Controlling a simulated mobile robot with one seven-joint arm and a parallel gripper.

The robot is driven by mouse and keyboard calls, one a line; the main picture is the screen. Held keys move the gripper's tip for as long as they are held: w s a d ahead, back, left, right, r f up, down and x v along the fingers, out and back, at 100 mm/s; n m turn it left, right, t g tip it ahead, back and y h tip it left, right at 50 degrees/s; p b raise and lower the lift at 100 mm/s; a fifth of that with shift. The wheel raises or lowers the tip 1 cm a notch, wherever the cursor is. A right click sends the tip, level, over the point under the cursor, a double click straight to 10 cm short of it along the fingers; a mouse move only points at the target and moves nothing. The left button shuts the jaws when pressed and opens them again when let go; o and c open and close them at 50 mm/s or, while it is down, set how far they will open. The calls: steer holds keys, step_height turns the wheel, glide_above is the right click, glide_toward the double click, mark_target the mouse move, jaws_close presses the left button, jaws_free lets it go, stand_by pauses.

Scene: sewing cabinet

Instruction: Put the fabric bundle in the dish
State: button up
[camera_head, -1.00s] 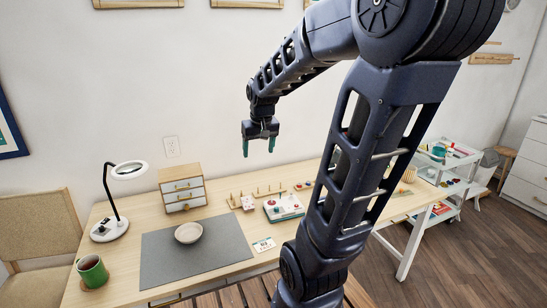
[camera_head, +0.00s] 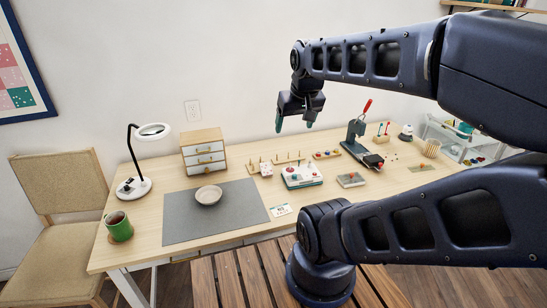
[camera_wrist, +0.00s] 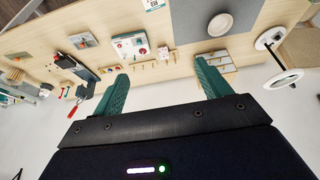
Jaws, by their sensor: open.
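The dish (camera_head: 208,195) is a pale, shallow round bowl on the grey mat (camera_head: 240,213) and looks empty. It also shows in the wrist view (camera_wrist: 220,25). A small pale pinkish patterned block, which looks like the fabric bundle (camera_head: 266,169), sits on the table right of the mat, beside a white-and-teal box with red parts (camera_head: 301,175). It shows small in the wrist view (camera_wrist: 163,52). My gripper (camera_head: 294,127) is open and empty, high above the back of the table. Its teal fingers (camera_wrist: 160,72) are apart in the wrist view.
A drawer box (camera_head: 203,154) and a lamp (camera_head: 135,188) stand at the back left. A green mug (camera_head: 119,226) is at the front left. A press with a red handle (camera_head: 358,137) stands right of the box. Pegs on a strip (camera_head: 288,160) line the back.

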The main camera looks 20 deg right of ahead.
steer(key=g, duration=0.5)
glide_above(266, 167)
step_height(266, 167, down, 31)
steer(key=shift+s+f, duration=0.1)
steer(key=shift+f, duration=5.75)
steer(key=c, duration=1.1)
steer(key=shift+r, duration=0.1)
